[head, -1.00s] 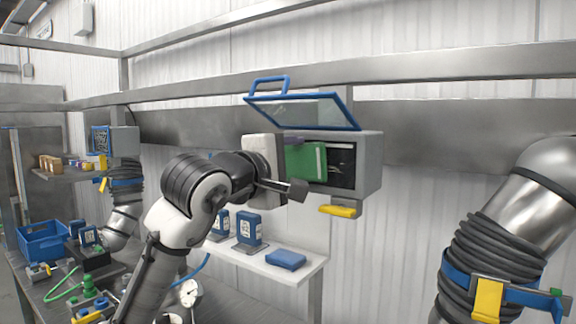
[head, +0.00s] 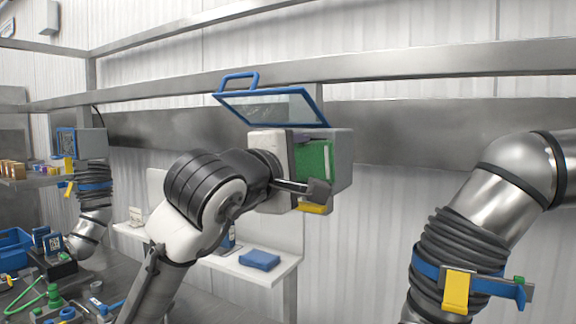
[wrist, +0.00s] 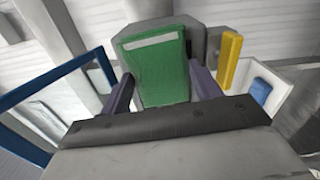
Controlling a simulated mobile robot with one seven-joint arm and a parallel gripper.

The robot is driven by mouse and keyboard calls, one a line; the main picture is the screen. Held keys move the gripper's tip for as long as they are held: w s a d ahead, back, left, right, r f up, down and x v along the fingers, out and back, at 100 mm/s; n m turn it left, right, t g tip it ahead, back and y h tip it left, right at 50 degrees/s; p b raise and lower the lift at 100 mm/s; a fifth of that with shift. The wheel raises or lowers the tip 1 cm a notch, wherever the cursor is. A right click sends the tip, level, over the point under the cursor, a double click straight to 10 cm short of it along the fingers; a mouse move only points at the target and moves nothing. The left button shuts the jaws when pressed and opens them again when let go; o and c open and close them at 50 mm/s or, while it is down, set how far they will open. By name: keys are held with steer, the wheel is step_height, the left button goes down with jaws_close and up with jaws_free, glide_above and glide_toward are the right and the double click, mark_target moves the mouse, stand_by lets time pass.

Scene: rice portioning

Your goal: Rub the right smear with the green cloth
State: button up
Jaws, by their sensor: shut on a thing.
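The green cloth (head: 315,163) is held by my gripper (head: 304,163) in front of a grey box (head: 343,158) on the wall. In the wrist view the cloth (wrist: 156,72) sits upright between the two purple fingers of my gripper (wrist: 162,88), which are shut on it. A blue-framed clear cover (head: 275,105) is raised above the box. The box's dark face is hidden behind my gripper and the cloth, and no smear can be made out now. I cannot tell whether the cloth touches the box.
A yellow handle (head: 313,208) sits under the box and also shows in the wrist view (wrist: 230,60). Below is a white shelf with a blue block (head: 259,259). A thick metal pipe with a blue clamp (head: 500,286) stands at the right. The bench is at the lower left.

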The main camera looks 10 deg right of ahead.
steer(key=w+a+p, duration=0.1)
steer(key=w+a, duration=0.4)
steer(key=a, duration=0.1)
steer(key=shift+a, duration=0.3)
stand_by(0.6)
steer(key=shift+s, duration=0.1)
steer(key=v, duration=0.6)
steer(key=shift+a, duration=0.1)
stand_by(0.4)
steer(key=v, duration=0.3)
steer(key=shift+s+f, duration=0.1)
steer(key=shift+f, duration=0.05)
stand_by(0.6)
